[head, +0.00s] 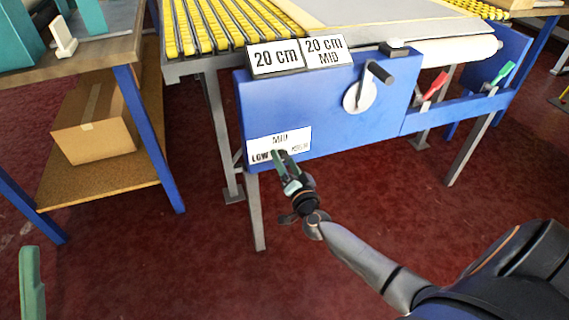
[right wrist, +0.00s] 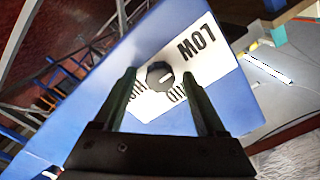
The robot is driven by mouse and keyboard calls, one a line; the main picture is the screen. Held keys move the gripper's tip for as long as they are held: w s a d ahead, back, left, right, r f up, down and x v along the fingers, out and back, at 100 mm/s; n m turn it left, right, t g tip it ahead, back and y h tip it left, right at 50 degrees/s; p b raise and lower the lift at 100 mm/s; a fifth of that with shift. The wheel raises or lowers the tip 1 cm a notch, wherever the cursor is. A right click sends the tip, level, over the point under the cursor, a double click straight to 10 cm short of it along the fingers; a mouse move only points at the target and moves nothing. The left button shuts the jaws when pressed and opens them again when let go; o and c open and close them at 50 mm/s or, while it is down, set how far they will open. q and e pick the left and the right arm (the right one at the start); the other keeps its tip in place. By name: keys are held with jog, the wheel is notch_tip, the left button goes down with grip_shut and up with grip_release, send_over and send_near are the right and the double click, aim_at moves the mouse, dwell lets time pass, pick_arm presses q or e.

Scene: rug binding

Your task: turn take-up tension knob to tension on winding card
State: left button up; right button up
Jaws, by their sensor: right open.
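The take-up tension knob (right wrist: 159,75) is small, round and black with a pale pointer mark, on a white label plate (right wrist: 205,72) in the right wrist view. LOW is readable there; the other words are partly covered. In the head view the label (head: 292,139) reads LOW and MID, and my right gripper (head: 281,155) hides the knob. My right gripper is open, one finger each side of the knob; I cannot tell whether they touch it. Cards on the machine top read "20 cm" (head: 276,59) and "20 cm MID" (head: 328,50). One green finger of my left gripper (head: 31,283) shows at lower left.
The blue machine panel (head: 350,130) carries a crank with a dark handle (head: 380,72) above right of the label. Red (head: 435,86) and green (head: 502,73) levers are farther right. A workbench with a cardboard box (head: 95,122) on its shelf stands left. Red floor is open in front.

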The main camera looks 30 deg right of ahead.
jog(key=shift+w+d, duration=0.1)
jog(key=shift+w, duration=0.2)
jog(key=shift+c, duration=0.4)
grip_shut()
